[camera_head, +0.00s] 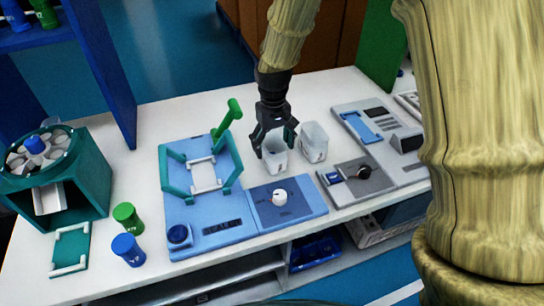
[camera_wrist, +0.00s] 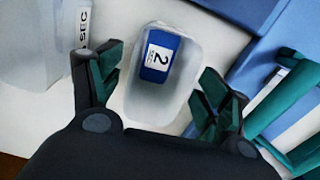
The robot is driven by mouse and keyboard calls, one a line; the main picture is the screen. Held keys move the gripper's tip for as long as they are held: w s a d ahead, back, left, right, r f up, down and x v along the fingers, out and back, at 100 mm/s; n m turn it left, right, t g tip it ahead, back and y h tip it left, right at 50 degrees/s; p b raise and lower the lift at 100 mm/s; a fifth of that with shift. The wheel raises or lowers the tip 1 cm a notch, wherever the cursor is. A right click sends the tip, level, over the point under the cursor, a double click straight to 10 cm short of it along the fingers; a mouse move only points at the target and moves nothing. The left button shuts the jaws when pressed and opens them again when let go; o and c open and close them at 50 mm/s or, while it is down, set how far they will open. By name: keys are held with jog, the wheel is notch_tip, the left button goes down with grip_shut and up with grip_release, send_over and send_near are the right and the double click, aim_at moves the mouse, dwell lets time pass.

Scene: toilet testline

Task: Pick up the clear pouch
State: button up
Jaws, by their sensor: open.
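Two clear, open-topped containers that could be the clear pouch stand side by side on the white table. The nearer one (camera_head: 274,160) is at the tips of my gripper (camera_head: 275,147). My gripper (camera_wrist: 160,95) is open and points down. I cannot tell whether either finger touches the wall. The second container (camera_head: 314,143) stands just to the right; in the wrist view it is at the left (camera_wrist: 30,45).
A blue sealer station (camera_head: 215,235) with a teal frame and green handle stands left of the containers. A grey panel with a black knob (camera_head: 362,172) is at the right. Green (camera_head: 127,217) and blue (camera_head: 128,249) bottles and a teal rotary machine (camera_head: 85,170) are further left.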

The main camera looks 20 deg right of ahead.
aim_at(273, 148)
jog(key=shift+s+d, duration=0.1)
jog(key=shift+s, duration=0.15)
jog(key=f, duration=0.2)
jog(key=w+f, duration=0.1)
jog(key=f, duration=0.1)
jog(key=shift+p, duration=0.35)
jog(key=shift+s+f, duration=0.1)
jog(key=shift+f, duration=0.3)
jog(key=c, duration=0.9)
